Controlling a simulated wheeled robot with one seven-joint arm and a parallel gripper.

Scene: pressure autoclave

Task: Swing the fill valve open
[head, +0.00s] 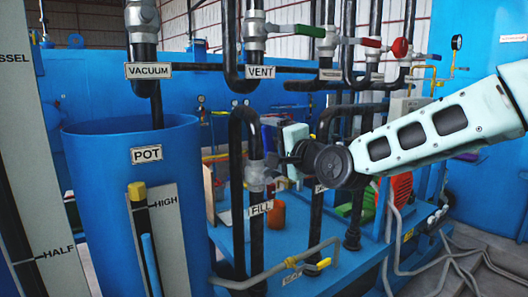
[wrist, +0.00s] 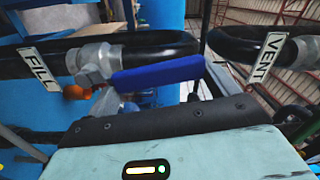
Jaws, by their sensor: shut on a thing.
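The fill valve (head: 257,176) is a grey metal body on a black vertical pipe, just above the FILL label (head: 261,208) in the head view. In the wrist view the valve body (wrist: 98,60) is at the left, and its blue lever handle (wrist: 158,73) extends from it to the right. My gripper (head: 284,162) is at the valve from the right in the head view, shut on the blue handle. The finger contact is mostly hidden by the wrist in the head view and by the gripper body in the wrist view.
The blue pot (head: 100,160) stands left of the fill pipe. The vent valve (head: 256,30) with a green handle is above, and a red-handled valve (head: 400,48) is at upper right. Black pipes stand close around my gripper. Grey hoses (head: 445,262) lie at lower right.

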